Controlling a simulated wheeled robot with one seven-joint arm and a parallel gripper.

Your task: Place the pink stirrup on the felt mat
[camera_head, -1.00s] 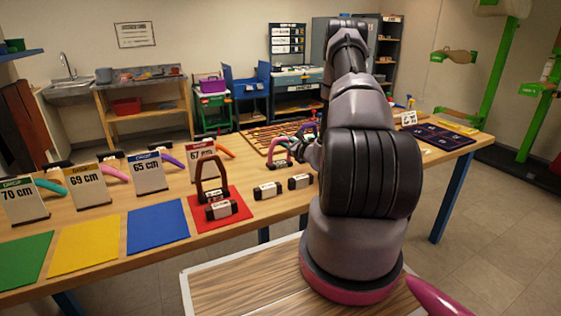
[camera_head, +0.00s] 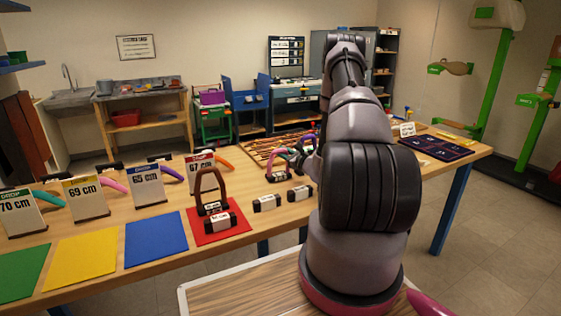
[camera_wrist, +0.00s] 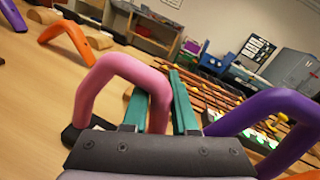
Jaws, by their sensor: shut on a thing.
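The pink stirrup (camera_head: 278,157) stands at the middle of the table, beside the slatted rack. In the wrist view its pink arch (camera_wrist: 125,70) is upright and close, with a dark foot at the lower left. My gripper (camera_wrist: 160,105) has teal fingers on either side of the arch's right leg and is shut on it. In the head view my arm partly hides the gripper. Flat green (camera_head: 20,270), yellow (camera_head: 82,258), blue (camera_head: 156,238) and red (camera_head: 232,233) mats lie along the front left edge. I cannot tell which is felt. A dark marked mat (camera_head: 435,148) lies at the right.
A purple stirrup (camera_wrist: 265,112) stands close to the right of my gripper in the wrist view. A brown stirrup (camera_head: 222,178) stands on the red mat. Two small dark-and-white blocks (camera_head: 267,203) lie nearby. Size cards (camera_head: 87,195) stand at the left.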

